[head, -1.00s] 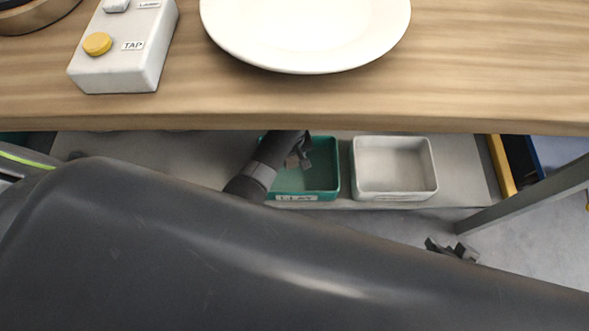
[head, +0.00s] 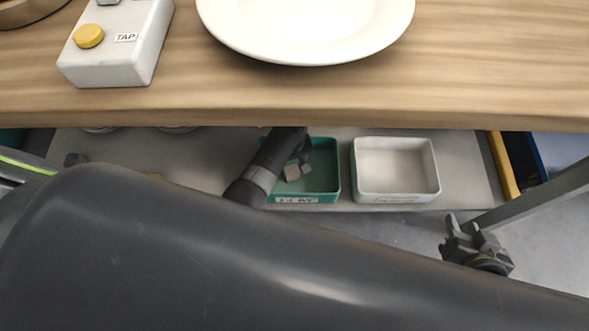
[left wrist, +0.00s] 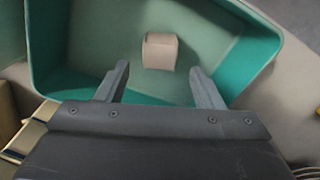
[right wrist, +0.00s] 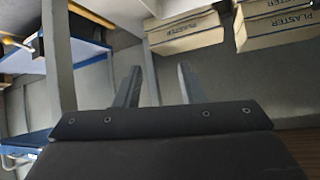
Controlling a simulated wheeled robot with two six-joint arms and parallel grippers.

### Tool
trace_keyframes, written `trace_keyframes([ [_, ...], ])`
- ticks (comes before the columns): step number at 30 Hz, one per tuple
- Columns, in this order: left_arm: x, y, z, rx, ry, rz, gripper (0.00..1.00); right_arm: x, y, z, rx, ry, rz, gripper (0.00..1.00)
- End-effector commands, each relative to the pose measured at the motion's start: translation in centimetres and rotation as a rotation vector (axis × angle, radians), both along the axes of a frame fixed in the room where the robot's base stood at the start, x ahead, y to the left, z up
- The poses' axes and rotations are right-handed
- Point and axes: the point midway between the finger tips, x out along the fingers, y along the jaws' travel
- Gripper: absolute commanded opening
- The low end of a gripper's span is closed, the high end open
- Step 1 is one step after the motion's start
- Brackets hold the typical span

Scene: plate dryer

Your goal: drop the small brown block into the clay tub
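The green clay tub (head: 325,184) stands on the shelf below the tabletop, its front label partly readable. It fills the upper part of the left wrist view (left wrist: 85,72). The small light-brown block (head: 292,173) is inside the tub. In the left wrist view the block (left wrist: 160,51) shows beyond my fingertips, apart from both; whether it fully rests on the floor is hard to tell. My left gripper (left wrist: 160,72) is open and empty above the tub; in the head view its arm partly hides it (head: 303,160). My right gripper (head: 468,228) is open and empty, right of the shelf.
A white tub (head: 395,195) stands just right of the clay tub. The wooden tabletop (head: 480,70) overhangs the shelf and bears a white plate (head: 305,25) and a control box (head: 110,70). A table leg (head: 540,198) is near my right gripper. Plaster boxes (right wrist: 185,32) show in the right wrist view.

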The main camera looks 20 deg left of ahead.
Motion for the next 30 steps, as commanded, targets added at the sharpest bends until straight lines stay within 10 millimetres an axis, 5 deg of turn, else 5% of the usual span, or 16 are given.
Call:
trace_keyframes([
  [14, 0.0, 0.0, 0.2, 0.000, 0.000, 0.000, 0.72, -0.2, 0.1, -0.1, 0.005, 0.017, 0.003, 0.36],
  [30, 0.0, 0.0, 3.1, 0.000, 0.000, 0.000, 0.72, -8.6, 2.4, -5.0, 0.119, 0.494, 0.061, 0.36],
])
